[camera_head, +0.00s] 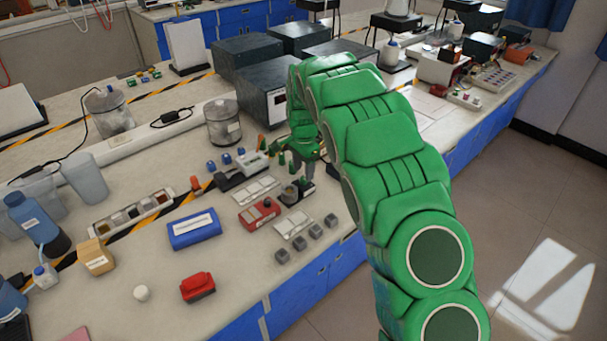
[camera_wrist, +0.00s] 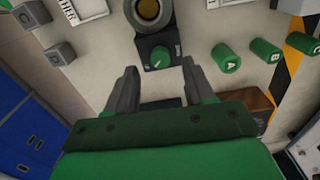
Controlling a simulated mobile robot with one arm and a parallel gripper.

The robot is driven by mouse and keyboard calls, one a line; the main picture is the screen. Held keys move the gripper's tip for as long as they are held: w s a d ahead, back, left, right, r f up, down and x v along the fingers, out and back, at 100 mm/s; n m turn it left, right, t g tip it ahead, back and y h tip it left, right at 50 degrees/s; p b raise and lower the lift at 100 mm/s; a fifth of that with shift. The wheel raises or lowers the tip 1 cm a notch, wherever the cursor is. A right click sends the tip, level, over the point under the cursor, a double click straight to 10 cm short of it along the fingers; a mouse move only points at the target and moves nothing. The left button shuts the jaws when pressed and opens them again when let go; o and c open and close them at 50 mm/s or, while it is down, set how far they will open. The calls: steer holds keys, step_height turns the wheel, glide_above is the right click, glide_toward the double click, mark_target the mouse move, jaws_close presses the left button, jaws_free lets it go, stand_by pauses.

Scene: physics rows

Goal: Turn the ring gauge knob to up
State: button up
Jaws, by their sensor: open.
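The ring gauge (camera_wrist: 148,41) is a small dark box with a brass-coloured ring at the top edge of the wrist view. Its green round knob (camera_wrist: 161,57) is on the face below the ring, with a small pale mark whose direction I cannot read surely. In the head view the ring gauge (camera_head: 297,195) stands on the bench beneath my gripper (camera_head: 300,168), and its knob cannot be made out. In the wrist view my gripper (camera_wrist: 159,68) is open and empty, with one grey finger on either side of the knob, apart from it.
Green lettered cylinders (camera_wrist: 227,57) lie right of the gauge in the wrist view. Grey lettered cubes (camera_head: 315,230), a red device (camera_head: 259,214) and a blue box (camera_head: 194,229) are nearby on the bench. Dark instrument boxes (camera_head: 248,58) stand behind.

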mark_target(304, 179)
step_height(304, 179, up, 4)
steer(key=shift+r, duration=0.2)
stand_by(0.3)
steer(key=s+d+r+m+t, duration=0.1)
steer(key=s+d+r+t, duration=0.1)
steer(key=d+r, duration=1.45)
steer(key=s+d+r+t, duration=0.1)
steer(key=s+d+r, duration=0.5)
steer(key=s+d, duration=0.4)
steer(key=s+a+f+n+g, duration=0.1)
steer(key=s+a+f+n, duration=0.1)
steer(key=s, duration=1.1)
steer(key=s+a+f+n+g, duration=0.2)
steer(key=s+n, duration=0.3)
steer(key=s, duration=0.8)
steer(key=s+a+f+n+g, duration=0.1)
steer(key=s+a+f+n, duration=0.1)
steer(key=s, duration=1.2)
steer(key=shift+a+f+n+g, duration=0.25)
steer(key=shift+f+n+g, duration=0.15)
steer(key=shift+f+n, duration=0.4)
